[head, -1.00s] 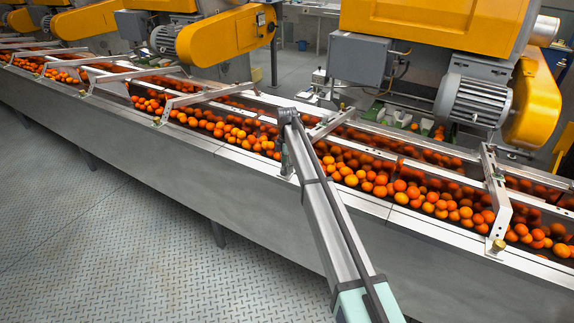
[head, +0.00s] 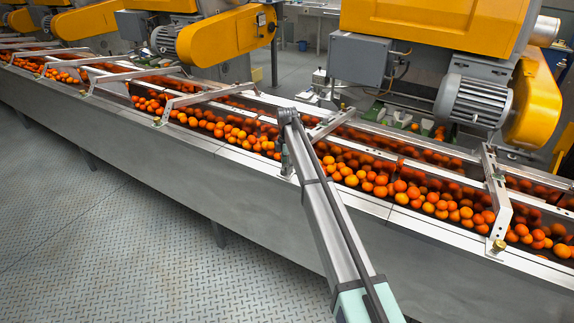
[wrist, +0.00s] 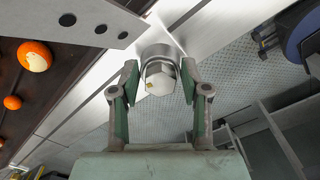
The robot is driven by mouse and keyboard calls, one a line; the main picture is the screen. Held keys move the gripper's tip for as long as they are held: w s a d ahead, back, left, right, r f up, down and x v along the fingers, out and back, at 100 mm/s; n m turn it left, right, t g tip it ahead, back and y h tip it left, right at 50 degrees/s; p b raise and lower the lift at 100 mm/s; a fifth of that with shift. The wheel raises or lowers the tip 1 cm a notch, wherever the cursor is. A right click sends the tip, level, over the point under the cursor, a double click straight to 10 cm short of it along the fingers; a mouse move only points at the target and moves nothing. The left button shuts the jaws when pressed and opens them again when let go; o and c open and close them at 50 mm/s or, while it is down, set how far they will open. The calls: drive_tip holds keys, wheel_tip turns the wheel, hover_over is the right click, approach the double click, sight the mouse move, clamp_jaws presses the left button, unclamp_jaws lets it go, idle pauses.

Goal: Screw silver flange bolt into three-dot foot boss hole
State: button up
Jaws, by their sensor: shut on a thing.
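My gripper (wrist: 159,82) is shut on a silver flange bolt (wrist: 160,76), one finger on each side of its hexagonal head. A rounded silver rim shows just beyond the head; I cannot tell whether it is the bolt's flange or the boss. The bolt's shank and the hole are hidden. A pale metal foot plate (wrist: 88,12) with three dark dots in a row lies at the upper left, beside the bolt. In the head view, my gripper (head: 286,163) is small and mostly hidden at the near rail of the trough, by a cross bracket (head: 330,124).
A long trough full of oranges (head: 420,197) runs behind the steel near rail (head: 245,160). Other brackets (head: 498,195) cross it, one with a brass-coloured bolt (head: 499,246) at its foot. Yellow machines (head: 228,38) stand behind. The floor (head: 130,240) in front is clear.

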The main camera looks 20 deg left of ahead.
drive_tip(key=shift+d+m, duration=0.1)
drive_tip(key=shift+m, duration=0.8)
drive_tip(key=shift+m, duration=0.9)
drive_tip(key=shift+s+m, duration=0.1)
drive_tip(key=shift+m, duration=0.7)
drive_tip(key=shift+m, duration=0.9)
